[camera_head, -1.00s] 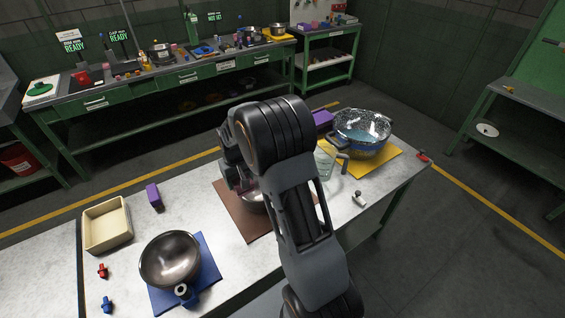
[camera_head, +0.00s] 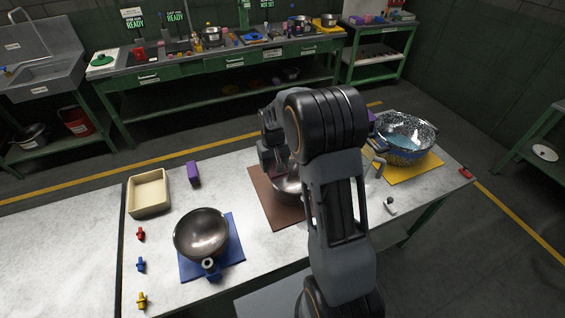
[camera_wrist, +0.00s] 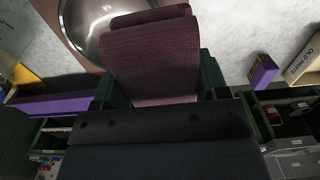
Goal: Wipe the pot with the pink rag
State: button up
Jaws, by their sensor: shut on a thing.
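A shiny steel pot (camera_head: 290,186) stands on a brown mat (camera_head: 268,206) in mid-table, partly hidden behind my arm. My gripper (camera_head: 272,158) is above its left rim. In the wrist view my gripper (camera_wrist: 160,100) is shut on the folded dark pink rag (camera_wrist: 150,60), whose far end overlaps the pot's rim (camera_wrist: 75,35). I cannot tell whether the rag touches the metal. A dark bowl-shaped pot (camera_head: 202,232) with a handle stands on a blue mat at front left. A speckled pot (camera_head: 405,135) stands on a yellow mat at the right.
A beige bin (camera_head: 149,194) and a purple block (camera_head: 193,173) are on the left. Red, blue and yellow small pieces (camera_head: 141,265) lie near the front left. A small white-and-grey item (camera_head: 390,206) lies right of my arm. The table's left part is clear.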

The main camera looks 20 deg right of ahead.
jog(key=shift+r+p, duration=0.95)
jog(key=shift+r, duration=1.4)
